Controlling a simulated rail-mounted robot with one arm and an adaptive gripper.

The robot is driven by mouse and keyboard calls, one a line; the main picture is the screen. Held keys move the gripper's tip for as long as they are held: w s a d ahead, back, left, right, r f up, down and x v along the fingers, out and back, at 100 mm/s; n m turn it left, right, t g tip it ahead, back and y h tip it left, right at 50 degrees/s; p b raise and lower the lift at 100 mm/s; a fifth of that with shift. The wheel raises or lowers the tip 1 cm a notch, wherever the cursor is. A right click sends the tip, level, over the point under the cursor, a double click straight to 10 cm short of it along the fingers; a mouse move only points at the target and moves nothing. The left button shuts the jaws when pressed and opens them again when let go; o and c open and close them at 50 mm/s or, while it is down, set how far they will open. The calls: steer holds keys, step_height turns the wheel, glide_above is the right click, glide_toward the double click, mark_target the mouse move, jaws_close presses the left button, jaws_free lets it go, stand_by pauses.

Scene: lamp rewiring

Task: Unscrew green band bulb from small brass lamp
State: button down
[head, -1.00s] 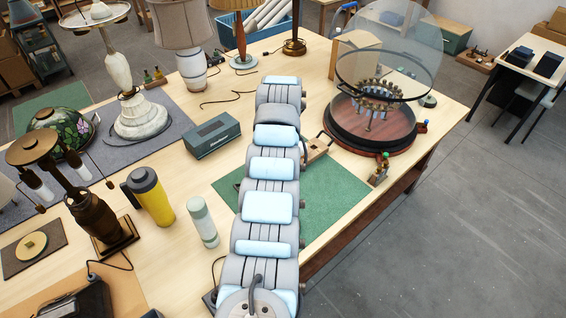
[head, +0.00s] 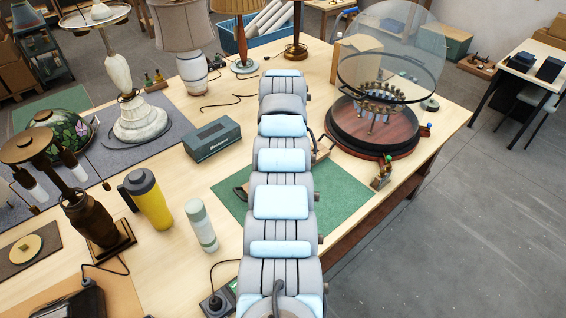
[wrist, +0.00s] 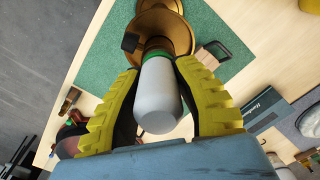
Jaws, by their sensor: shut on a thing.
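In the wrist view a white bulb (wrist: 158,97) with a green band (wrist: 156,55) at its neck sits at a dark socket of the small brass lamp (wrist: 172,25). The band is against the socket; I cannot tell how far the thread is engaged. My gripper (wrist: 158,68) has yellow ribbed fingers on both sides of the bulb and is shut on it. In the head view my arm covers the gripper, the bulb and the lamp.
A green mat (head: 342,193) lies under my arm. A round glass-lidded case (head: 372,128) stands to its right. A grey-green box (head: 211,138), a yellow tumbler (head: 149,199) and a pale bottle (head: 201,226) stand to its left. Bare floor lies beyond the right table edge.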

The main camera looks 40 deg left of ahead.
steer(key=n+b, duration=0.1)
steer(key=n, duration=0.2)
steer(key=shift+s+f, duration=0.1)
steer(key=n, duration=0.4)
steer(key=c, duration=0.8)
jaws_free()
